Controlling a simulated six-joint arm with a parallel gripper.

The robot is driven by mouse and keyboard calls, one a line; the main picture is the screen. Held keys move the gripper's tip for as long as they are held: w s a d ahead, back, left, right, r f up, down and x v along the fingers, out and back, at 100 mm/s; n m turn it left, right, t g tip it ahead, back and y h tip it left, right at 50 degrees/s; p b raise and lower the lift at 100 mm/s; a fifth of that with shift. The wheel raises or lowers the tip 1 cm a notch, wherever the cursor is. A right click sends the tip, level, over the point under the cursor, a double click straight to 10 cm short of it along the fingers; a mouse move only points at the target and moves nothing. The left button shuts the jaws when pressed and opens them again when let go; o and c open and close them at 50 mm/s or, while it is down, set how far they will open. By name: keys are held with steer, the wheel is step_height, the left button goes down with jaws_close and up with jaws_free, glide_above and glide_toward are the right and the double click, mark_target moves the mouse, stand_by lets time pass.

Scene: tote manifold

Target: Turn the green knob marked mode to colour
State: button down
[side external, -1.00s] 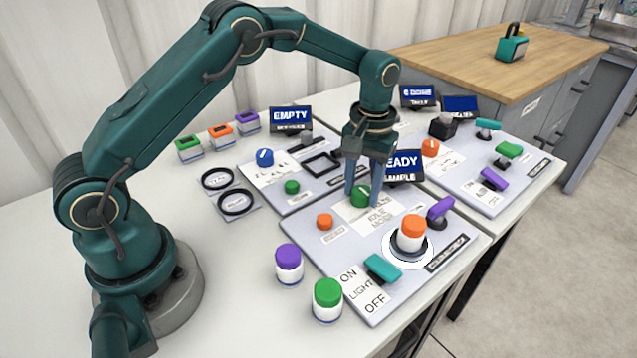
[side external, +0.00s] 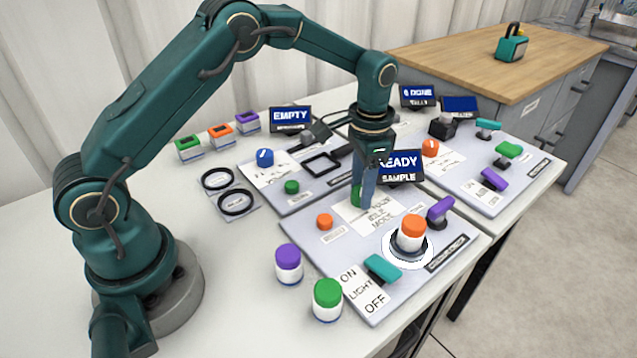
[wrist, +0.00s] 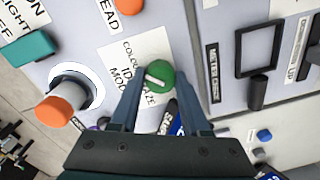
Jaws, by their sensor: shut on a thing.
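The green knob (side external: 355,195) sits on a white label sheet (side external: 372,218) on the front grey panel. My gripper (side external: 361,200) points down over it, and one finger hides part of the knob in the side view. In the wrist view the green knob (wrist: 160,76) lies between the two fingers of my gripper (wrist: 162,72), which are shut on its sides. A white pointer line on the knob slants toward the label sheet (wrist: 130,62). The sheet's words are partly covered; "MODE" and the start of "COLOUR" show. I cannot tell exactly which word the pointer meets.
On the same panel stand an orange-capped jar (side external: 412,232) on a round base, an orange button (side external: 324,221), a purple lever (side external: 440,209) and a teal light switch (side external: 382,268). A "READY SAMPLE" display (side external: 402,166) stands close behind my gripper. Purple-capped (side external: 288,262) and green-capped (side external: 327,298) jars stand in front.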

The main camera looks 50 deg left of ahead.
steer(key=shift+r+m, duration=0.1)
steer(key=shift+m, duration=0.5)
steer(key=shift+c, duration=1.9)
jaws_free()
steer(key=shift+d+r, duration=0.1)
steer(key=shift+r, duration=2.45)
